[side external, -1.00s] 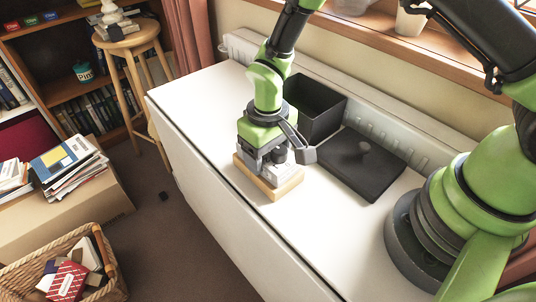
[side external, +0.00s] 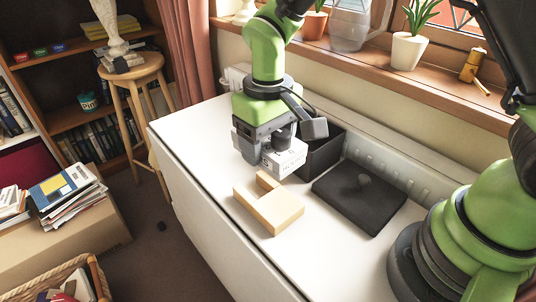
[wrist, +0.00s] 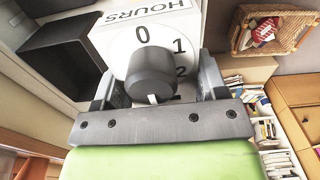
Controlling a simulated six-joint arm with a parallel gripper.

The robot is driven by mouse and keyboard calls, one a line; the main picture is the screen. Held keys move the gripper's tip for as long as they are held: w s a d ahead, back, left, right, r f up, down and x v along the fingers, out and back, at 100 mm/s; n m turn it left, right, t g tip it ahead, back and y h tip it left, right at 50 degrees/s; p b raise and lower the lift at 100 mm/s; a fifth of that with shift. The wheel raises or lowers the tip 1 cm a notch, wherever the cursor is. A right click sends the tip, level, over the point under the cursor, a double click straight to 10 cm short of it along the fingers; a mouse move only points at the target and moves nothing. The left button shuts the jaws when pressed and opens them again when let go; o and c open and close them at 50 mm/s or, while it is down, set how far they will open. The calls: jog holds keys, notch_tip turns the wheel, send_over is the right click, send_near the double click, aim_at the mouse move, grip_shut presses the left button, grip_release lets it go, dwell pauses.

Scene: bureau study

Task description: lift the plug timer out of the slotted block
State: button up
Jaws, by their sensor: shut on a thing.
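The plug timer (side external: 287,160) is a white box with a dark dial. In the wrist view the timer (wrist: 115,44) shows "HOURS" and the numbers 0, 1 and 2 around its knob. My gripper (side external: 265,155) is shut on the timer and holds it in the air above the table. The gripper's fingers (wrist: 155,88) lie on either side of the dial end. The slotted block (side external: 277,212), light wood, sits on the white table below, apart from the timer. Its slot shows as a notch at the back left. The timer's far side is hidden.
A black open bin (side external: 322,154) stands right behind the timer. A dark flat lid with a knob (side external: 352,207) lies to the right of the block. The white table (side external: 205,150) is clear at the left. Potted plants (side external: 408,50) stand on the windowsill.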

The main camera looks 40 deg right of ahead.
jog(key=shift+r, duration=1.35)
jog(key=shift+r, duration=1.75)
